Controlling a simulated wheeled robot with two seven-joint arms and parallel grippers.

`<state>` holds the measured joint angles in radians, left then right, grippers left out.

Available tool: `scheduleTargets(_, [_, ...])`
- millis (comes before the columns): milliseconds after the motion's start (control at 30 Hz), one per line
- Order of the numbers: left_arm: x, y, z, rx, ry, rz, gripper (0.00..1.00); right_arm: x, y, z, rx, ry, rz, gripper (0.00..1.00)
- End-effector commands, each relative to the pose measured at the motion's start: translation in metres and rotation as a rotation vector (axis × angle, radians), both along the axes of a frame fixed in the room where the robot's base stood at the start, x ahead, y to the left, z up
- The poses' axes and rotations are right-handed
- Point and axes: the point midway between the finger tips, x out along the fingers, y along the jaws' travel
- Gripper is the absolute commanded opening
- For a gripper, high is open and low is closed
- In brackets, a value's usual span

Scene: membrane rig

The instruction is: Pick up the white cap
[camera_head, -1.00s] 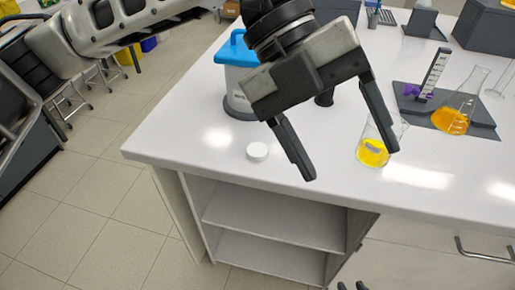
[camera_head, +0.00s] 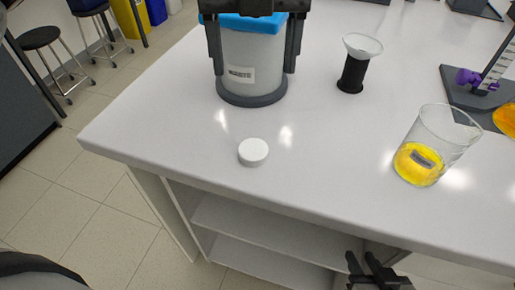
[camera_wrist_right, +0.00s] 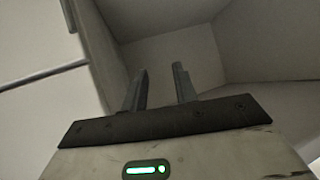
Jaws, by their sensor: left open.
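The white cap (camera_head: 253,152) is a small round disc. It lies flat on the white bench top near its front edge, in the head view. My left gripper (camera_head: 252,72) is open at the top of the head view, its fingers pointing down on either side of the blue-lidded container in the picture. It is apart from the cap, which shows below it in the picture. My right gripper (camera_head: 362,262) is low at the bottom of the head view, in front of the bench. The right wrist view shows its fingers (camera_wrist_right: 160,70) apart with nothing between them.
The grey-white container with a blue lid (camera_head: 250,62) stands behind the cap. A beaker of yellow liquid (camera_head: 432,150) and a black-based funnel piece (camera_head: 354,72) stand to the right. The bench top (camera_head: 320,165) is clear around the cap.

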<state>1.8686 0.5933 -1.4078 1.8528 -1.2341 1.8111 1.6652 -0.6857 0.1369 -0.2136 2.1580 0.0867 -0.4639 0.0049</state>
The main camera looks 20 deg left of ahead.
Motion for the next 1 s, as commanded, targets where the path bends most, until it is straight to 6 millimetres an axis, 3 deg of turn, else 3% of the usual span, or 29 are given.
scheduleTargets(400, [-0.001, 0.0, -0.082, 0.001, 0.004, -0.002, 0.71, 0.0, 0.0, 0.003, -0.001, 0.001, 0.001, 0.29])
scheduleTargets(733, [-0.003, 0.001, -0.11, 0.0, 0.003, -0.002, 0.71, -0.001, 0.0, 0.004, -0.006, 0.005, 0.001, 0.29])
scheduleTargets(1000, [-0.006, 0.002, -0.147, -0.001, 0.003, -0.001, 0.71, -0.003, -0.001, 0.002, -0.019, 0.016, 0.004, 0.29])
